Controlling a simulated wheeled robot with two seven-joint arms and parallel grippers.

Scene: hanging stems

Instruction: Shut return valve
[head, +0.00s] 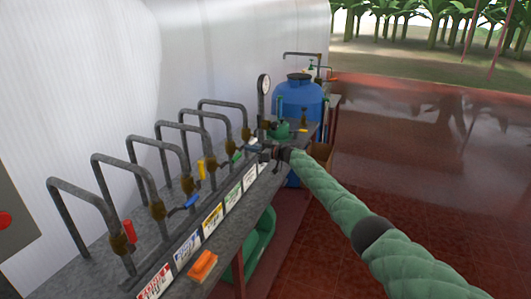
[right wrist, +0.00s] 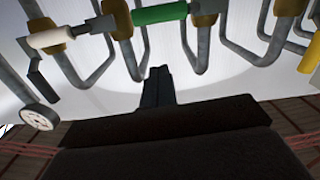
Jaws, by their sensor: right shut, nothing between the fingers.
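A row of bent grey pipes with brass valves stands on the bench. The handles are red (head: 128,231), blue (head: 190,202), yellow (head: 201,169) and green (head: 237,156). I cannot read which label marks the return valve. My right gripper (head: 270,153) is at the far end of the row, small and partly merged with the pipework. In the right wrist view its dark fingers (right wrist: 157,84) are together and empty, just below the green handle (right wrist: 160,14) in the picture. A white handle (right wrist: 50,37) is left of it, a yellow one (right wrist: 310,55) right. My left gripper is not in view.
A pressure gauge (head: 264,84) and a blue tank (head: 299,98) stand beyond the row. Coloured label cards (head: 213,219) line the bench edge, with an orange block (head: 203,265) near them. A green bin (head: 262,240) is below. The red floor at right is clear.

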